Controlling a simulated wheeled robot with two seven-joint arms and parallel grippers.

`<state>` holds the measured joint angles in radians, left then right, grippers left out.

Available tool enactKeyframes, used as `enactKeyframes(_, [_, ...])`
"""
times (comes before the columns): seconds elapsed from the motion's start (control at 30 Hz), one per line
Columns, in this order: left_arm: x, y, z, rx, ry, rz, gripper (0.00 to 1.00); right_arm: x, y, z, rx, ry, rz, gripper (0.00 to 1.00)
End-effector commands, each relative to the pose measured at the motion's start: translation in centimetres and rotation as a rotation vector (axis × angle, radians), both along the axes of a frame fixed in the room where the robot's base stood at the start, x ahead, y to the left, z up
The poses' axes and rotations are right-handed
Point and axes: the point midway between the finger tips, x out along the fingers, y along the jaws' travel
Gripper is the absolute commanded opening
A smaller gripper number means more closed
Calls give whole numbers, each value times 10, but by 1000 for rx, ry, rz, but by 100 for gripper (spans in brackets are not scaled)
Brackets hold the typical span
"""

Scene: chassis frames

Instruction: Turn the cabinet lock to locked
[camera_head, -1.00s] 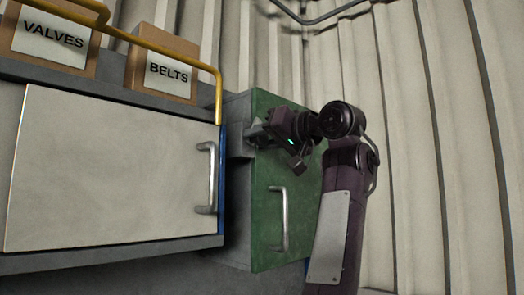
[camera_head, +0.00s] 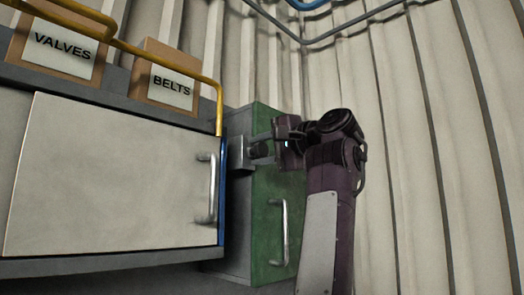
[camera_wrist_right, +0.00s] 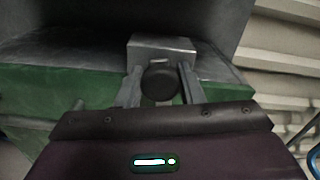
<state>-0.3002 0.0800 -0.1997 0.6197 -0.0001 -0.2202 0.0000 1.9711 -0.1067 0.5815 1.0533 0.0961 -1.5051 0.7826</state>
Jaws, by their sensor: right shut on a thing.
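The cabinet has a green door (camera_head: 262,220) with a vertical metal handle (camera_head: 284,232) and a dark grey side. A grey metal lock block (camera_head: 240,153) sits near its upper front edge; it also shows in the right wrist view (camera_wrist_right: 162,48). A dark round lock knob (camera_wrist_right: 160,82) sits in front of the block. My right gripper (camera_head: 263,150) reaches it from the right, with one finger on each side of the knob, shut on it. The fingers hide part of the knob in the head view. My left gripper is not in view.
A white-doored cabinet (camera_head: 110,175) with a metal handle (camera_head: 208,188) stands close on the left. Boxes labelled VALVES (camera_head: 60,47) and BELTS (camera_head: 170,83) sit above it behind a yellow rail (camera_head: 150,48). A corrugated wall (camera_head: 420,150) is on the right.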

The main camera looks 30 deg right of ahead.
Motion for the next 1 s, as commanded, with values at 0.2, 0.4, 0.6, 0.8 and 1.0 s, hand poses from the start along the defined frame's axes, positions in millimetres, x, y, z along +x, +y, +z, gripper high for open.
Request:
enactKeyframes(0.2, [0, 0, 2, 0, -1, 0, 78, 0, 1, 1, 119, 42, 1, 11])
enactKeyframes(0.4, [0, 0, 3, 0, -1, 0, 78, 0, 1, 1, 181, 62, 0, 11])
enactKeyframes(0.6, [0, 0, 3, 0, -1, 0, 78, 0, 0, 1, 203, 70, 0, 12])
enactKeyframes(0.8, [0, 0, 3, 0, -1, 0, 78, 0, 0, 1, 206, 71, 0, 12])
enactKeyframes(1.0, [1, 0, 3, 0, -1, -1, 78, 0, 0, 1, 207, 70, -1, 38])
